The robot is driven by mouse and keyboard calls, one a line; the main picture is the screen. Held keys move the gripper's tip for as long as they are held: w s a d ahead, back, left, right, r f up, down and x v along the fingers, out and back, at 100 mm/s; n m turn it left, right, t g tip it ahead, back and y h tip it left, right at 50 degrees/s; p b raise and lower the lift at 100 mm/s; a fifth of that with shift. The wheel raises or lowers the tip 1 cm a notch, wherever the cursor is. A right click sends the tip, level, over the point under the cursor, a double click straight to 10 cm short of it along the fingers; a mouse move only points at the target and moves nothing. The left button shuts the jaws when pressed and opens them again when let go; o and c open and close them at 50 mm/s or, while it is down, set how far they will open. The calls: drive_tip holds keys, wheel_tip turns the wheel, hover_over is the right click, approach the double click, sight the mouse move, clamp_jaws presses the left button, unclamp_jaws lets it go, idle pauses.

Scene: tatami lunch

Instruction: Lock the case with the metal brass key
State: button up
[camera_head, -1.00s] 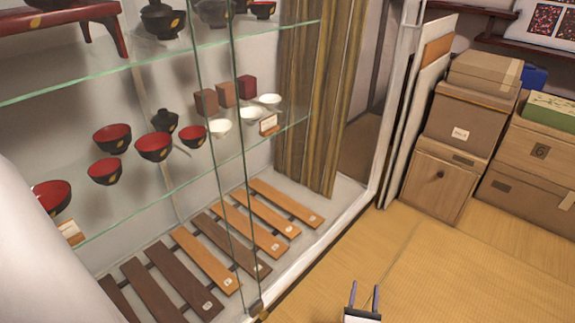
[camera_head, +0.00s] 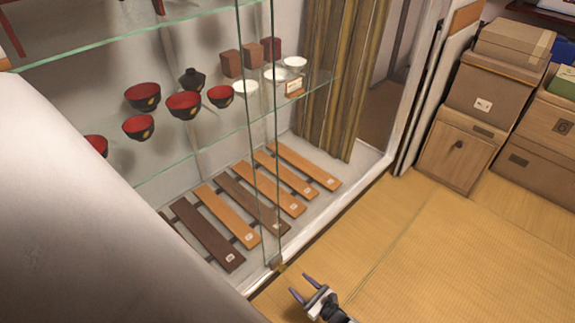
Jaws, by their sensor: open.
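The glass display case (camera_head: 225,262) fills the left and middle of the head view. Its glass panels (camera_head: 262,150) meet near a small brown fitting (camera_head: 277,262) at the bottom front edge. A tiny yellowish spot shows at this fitting; I cannot tell whether it is the brass key. My gripper (camera_head: 303,283) is low in the middle of the view, just right of and below the fitting. Its two fingers are apart with nothing between them. It looks apart from the fitting, though the depth is hard to judge.
Red-and-black bowls (camera_head: 184,105) and white bowls (camera_head: 275,74) stand on the glass shelf. Wooden slats (camera_head: 227,213) lie on the case floor. Cardboard boxes (camera_head: 491,95) and a wooden cabinet (camera_head: 458,157) stand at right. The tatami floor (camera_head: 430,265) is clear.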

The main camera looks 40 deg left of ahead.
drive_tip(key=a+b, duration=0.1)
drive_tip(key=a, duration=0.6)
drive_tip(key=shift+w, duration=0.3)
drive_tip(key=c, duration=1)
drive_tip(key=shift+m, duration=0.6)
drive_tip(key=o, duration=1)
drive_tip(key=s+d+p, duration=0.1)
drive_tip(key=d+p, duration=0.1)
drive_tip(key=d, duration=1.2)
